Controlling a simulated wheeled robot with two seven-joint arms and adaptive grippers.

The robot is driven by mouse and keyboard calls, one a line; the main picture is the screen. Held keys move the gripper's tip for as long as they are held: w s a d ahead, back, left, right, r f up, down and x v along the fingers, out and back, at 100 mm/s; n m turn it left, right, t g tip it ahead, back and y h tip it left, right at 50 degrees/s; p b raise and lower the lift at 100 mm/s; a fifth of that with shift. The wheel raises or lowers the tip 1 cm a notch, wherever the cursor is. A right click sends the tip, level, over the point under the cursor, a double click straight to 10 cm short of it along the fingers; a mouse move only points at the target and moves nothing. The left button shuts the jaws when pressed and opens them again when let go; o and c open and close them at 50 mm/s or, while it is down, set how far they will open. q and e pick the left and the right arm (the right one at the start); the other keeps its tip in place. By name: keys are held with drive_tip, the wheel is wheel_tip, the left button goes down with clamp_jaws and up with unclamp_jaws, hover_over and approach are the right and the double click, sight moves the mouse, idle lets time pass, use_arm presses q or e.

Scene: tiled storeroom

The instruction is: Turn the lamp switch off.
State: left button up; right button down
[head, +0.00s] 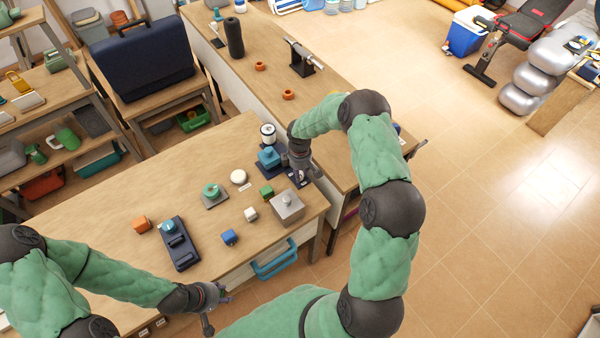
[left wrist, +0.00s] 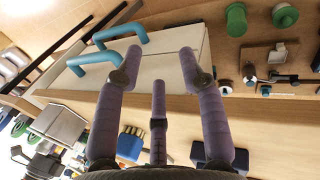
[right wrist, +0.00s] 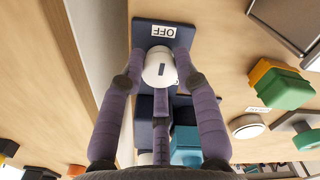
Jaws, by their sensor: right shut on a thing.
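The switch is a dark blue plate (right wrist: 183,33) with a white OFF label (right wrist: 163,31), upside down in the right wrist view. A round white knob (right wrist: 157,72) with a short dark mark sits on it. My right gripper (right wrist: 160,78) is shut on this knob, with fingers on both sides. In the head view my right gripper (head: 298,168) is down at the plate's place near the table's far right edge and hides the knob. My left gripper (head: 212,305) is open and empty, off the table's front edge. Its spread fingers show in the left wrist view (left wrist: 160,75).
A teal-topped block (head: 268,157), a white-topped canister (head: 268,134), a green block (head: 267,191) and a grey box (head: 287,207) crowd the switch. A navy device (head: 181,243) lies further left. A drawer with a blue handle (head: 274,262) faces the front. The table's left half is clear.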

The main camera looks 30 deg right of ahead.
drive_tip(key=shift+w+r, duration=0.25)
drive_tip(key=shift+w, duration=0.2)
drive_tip(key=c, duration=0.9)
unclamp_jaws()
drive_tip(key=shift+a, duration=0.1)
drive_tip(key=shift+s+f, duration=0.15)
drive_tip(key=shift+s, duration=0.1)
wheel_tip(320, 180, up, 12)
